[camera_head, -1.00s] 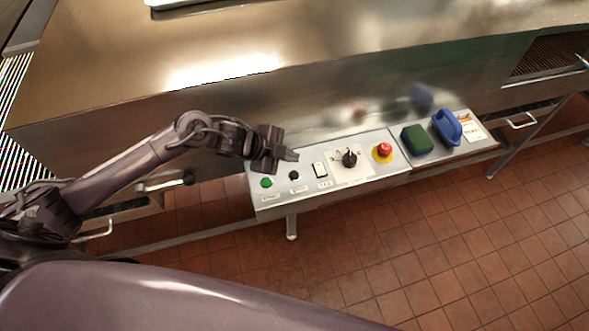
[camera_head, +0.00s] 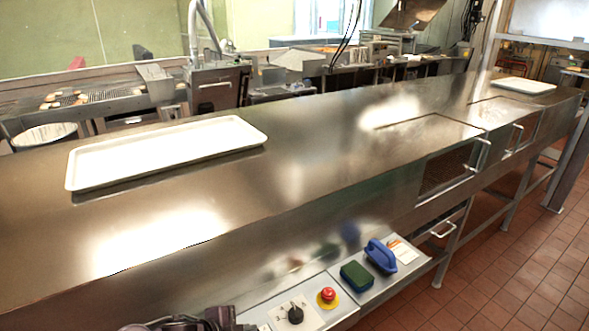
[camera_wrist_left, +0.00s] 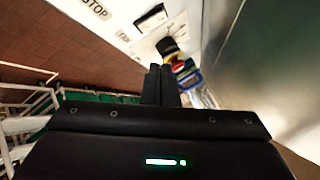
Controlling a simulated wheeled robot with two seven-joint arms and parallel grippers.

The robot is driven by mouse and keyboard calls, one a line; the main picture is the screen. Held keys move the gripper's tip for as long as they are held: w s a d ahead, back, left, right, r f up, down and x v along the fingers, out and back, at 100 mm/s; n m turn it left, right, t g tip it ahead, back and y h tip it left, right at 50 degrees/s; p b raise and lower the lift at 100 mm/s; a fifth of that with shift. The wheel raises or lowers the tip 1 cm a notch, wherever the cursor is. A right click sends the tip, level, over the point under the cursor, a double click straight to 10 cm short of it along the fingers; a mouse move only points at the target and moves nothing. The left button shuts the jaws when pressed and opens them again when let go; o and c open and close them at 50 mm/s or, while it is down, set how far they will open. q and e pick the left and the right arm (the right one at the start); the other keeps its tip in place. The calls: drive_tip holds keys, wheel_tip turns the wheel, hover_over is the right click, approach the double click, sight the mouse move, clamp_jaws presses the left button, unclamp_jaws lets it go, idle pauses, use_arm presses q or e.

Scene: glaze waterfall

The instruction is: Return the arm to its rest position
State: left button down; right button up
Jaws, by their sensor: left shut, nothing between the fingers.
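My left gripper (camera_head: 228,319) shows only in part at the bottom edge of the head view, beside the control panel's left part. Most of its arm is below the frame. In the left wrist view its dark fingers (camera_wrist_left: 161,76) are together, with nothing between them. They point along the white panel (camera_wrist_left: 125,18), which carries a "STOP" label. My right gripper is in neither view.
The grey control panel (camera_head: 348,304) bears a black knob (camera_head: 294,314), a red button (camera_head: 327,295), a green sponge (camera_head: 357,277) and a blue-handled tool (camera_head: 381,257). White trays (camera_head: 165,150) (camera_head: 524,86) lie on the steel counter (camera_head: 330,155). Tiled floor is open at right.

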use_arm(q)
drive_tip(key=s+d+r+n+t+y, duration=0.1)
drive_tip(key=s+r+n+y, duration=0.3)
drive_tip(key=s+n, duration=0.25)
drive_tip(key=s+a+n+g+y, duration=0.1)
drive_tip(key=s+a+n+g, duration=0.1)
drive_tip(key=s+a+n, duration=0.4)
drive_tip(key=s+a+n+g+y, duration=0.1)
drive_tip(key=s+a+n+g, duration=0.15)
drive_tip(key=s, duration=0.45)
wheel_tip(320, 180, down, 27)
drive_tip(key=g, duration=0.1)
drive_tip(key=s+a+f+g, duration=0.1)
drive_tip(key=s+a+f, duration=0.2)
drive_tip(key=s+f, duration=1.8)
drive_tip(key=shift+y, duration=0.3)
